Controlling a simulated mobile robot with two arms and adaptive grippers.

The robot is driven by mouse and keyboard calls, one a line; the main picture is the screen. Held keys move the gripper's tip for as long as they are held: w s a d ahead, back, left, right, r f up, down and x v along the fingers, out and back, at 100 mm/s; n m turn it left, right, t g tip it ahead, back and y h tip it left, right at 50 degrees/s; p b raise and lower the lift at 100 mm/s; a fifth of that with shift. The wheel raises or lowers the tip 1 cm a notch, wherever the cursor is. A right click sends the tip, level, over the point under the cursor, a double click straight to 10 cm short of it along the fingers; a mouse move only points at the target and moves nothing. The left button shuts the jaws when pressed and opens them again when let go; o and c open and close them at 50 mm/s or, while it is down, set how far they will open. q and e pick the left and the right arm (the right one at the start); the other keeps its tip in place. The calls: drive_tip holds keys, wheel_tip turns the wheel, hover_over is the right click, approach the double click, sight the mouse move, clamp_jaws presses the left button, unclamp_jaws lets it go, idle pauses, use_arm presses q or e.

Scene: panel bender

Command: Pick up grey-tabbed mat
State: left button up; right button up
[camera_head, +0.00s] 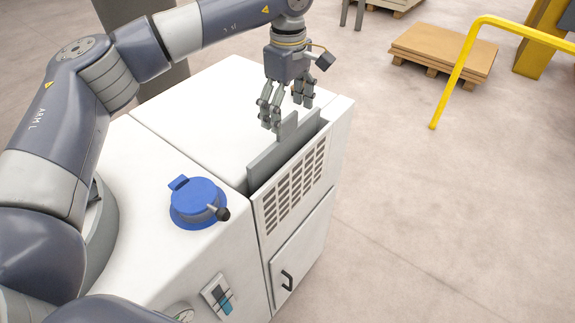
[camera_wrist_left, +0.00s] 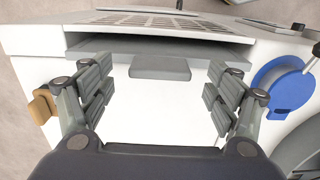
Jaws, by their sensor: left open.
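The grey-tabbed mat (camera_head: 268,166) is a flat grey panel standing on edge in a slot at the edge of the white machine cabinet. Its tab (camera_head: 288,126) sticks up from its upper edge. My left gripper (camera_head: 287,112) is open and points down above the cabinet, close to the tab. In the left wrist view, the tab (camera_wrist_left: 160,68) lies between the two spread fingers (camera_wrist_left: 158,84), and neither finger appears to touch it. The mat's edge (camera_wrist_left: 205,48) runs across behind it. The lower part of the mat is hidden in the slot. My right gripper is not in view.
The white cabinet (camera_head: 190,115) has a vented side panel (camera_head: 297,185) beside the slot. A blue round cap (camera_head: 196,200) with a black knob sits on its top. A yellow rail (camera_head: 462,70) and a wooden pallet (camera_head: 440,52) stand on the floor at the back right.

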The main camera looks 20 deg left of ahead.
sight(287, 117)
use_arm(q)
wheel_tip(287, 117, down, 3)
drive_tip(key=shift+a+f+p, duration=0.1)
drive_tip(key=shift+f+p, duration=0.05)
drive_tip(key=shift+p, duration=0.65)
drive_tip(key=shift+f, duration=0.3)
drive_tip(key=c, duration=1.6)
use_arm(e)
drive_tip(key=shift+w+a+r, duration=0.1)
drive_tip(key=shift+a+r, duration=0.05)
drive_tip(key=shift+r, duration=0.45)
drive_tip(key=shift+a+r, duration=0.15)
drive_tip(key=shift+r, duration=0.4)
use_arm(q)
drive_tip(key=shift+r, duration=0.1)
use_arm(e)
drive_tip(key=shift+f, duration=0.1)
